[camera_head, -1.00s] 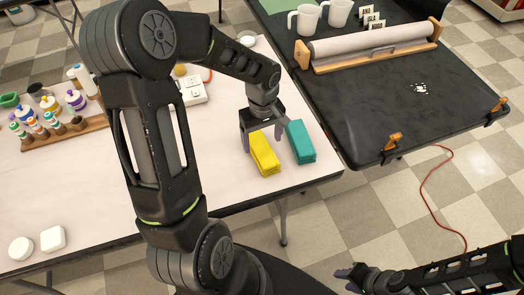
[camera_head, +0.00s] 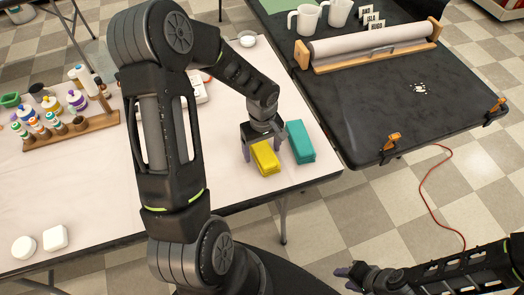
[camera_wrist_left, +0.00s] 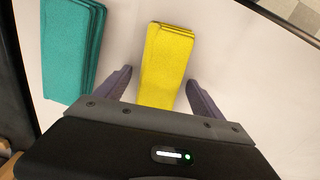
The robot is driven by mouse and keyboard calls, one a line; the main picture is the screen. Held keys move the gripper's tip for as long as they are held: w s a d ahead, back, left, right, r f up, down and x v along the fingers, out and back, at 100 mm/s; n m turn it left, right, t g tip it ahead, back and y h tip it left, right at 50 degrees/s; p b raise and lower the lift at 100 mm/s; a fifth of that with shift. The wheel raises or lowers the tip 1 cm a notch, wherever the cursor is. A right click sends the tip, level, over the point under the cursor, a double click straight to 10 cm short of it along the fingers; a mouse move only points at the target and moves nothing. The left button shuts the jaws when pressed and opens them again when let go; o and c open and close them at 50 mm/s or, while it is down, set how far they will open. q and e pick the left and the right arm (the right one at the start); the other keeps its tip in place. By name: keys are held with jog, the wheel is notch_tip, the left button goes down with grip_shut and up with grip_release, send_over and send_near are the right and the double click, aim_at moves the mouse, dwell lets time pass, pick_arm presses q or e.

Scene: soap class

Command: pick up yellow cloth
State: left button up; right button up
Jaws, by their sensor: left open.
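The yellow cloth (camera_head: 265,160), a folded block, lies on the white table near its front right edge. My left gripper (camera_head: 262,153) is open above it, with its fingers either side of the cloth. In the left wrist view, the yellow cloth (camera_wrist_left: 166,62) shows between the two open fingertips (camera_wrist_left: 158,86), with gaps on both sides. Its near end is hidden by the gripper body. My right gripper (camera_head: 350,276) is low at the bottom of the head view, over the floor, too small to judge its jaws.
A folded teal cloth (camera_head: 300,142) lies just right of the yellow one; it also shows at left in the left wrist view (camera_wrist_left: 70,50). A wooden rack (camera_head: 72,130) of paint bottles and two white soap-like pieces (camera_head: 40,242) sit on the table's left. A black table (camera_head: 400,110) stands at right.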

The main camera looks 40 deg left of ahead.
aim_at(262, 148)
pick_arm(q)
jog(key=c, duration=1.4)
jog(key=shift+c, duration=0.2)
notch_tip(262, 148, up, 10)
jog(key=shift+r+b, duration=0.1)
jog(key=shift+b, duration=0.35)
